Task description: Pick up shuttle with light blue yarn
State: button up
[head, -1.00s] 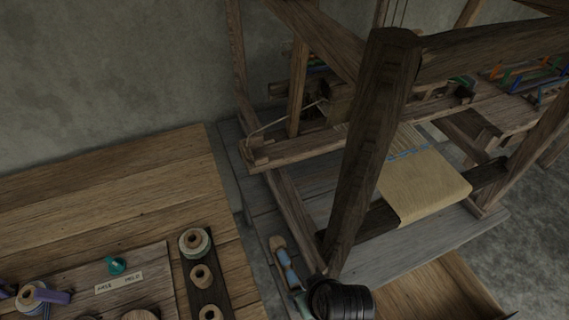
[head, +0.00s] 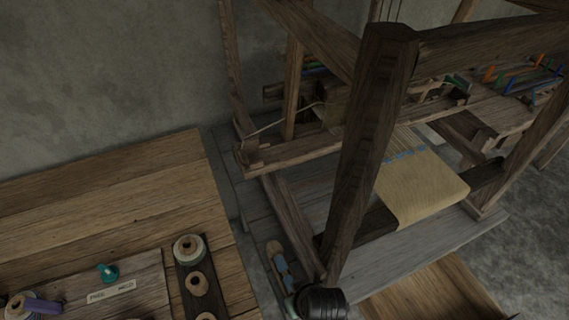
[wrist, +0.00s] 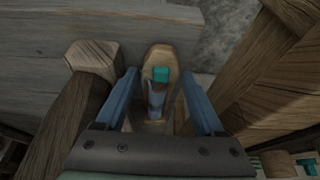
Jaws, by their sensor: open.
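The shuttle (head: 277,262) is a slim wooden piece with light blue yarn wound in its middle. It lies on the grey planks beside the loom's front post. My gripper (wrist: 160,74) is open, one finger on each side of the shuttle, with gaps visible on both sides. In the head view my dark wrist covers the area just below the shuttle.
The dark loom post (head: 362,150) rises close to the right of the shuttle. A wooden table (head: 110,205) with spools (head: 189,248) and a teal item (head: 108,273) stands at left. In the wrist view a wooden beam end (wrist: 92,55) is close to the left finger.

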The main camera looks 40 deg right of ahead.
jog(key=c, duration=1.1)
grip_shut()
jog(key=shift+w+r+p, duration=0.1)
jog(key=shift+r+p, duration=0.1)
jog(key=shift+p, duration=0.15)
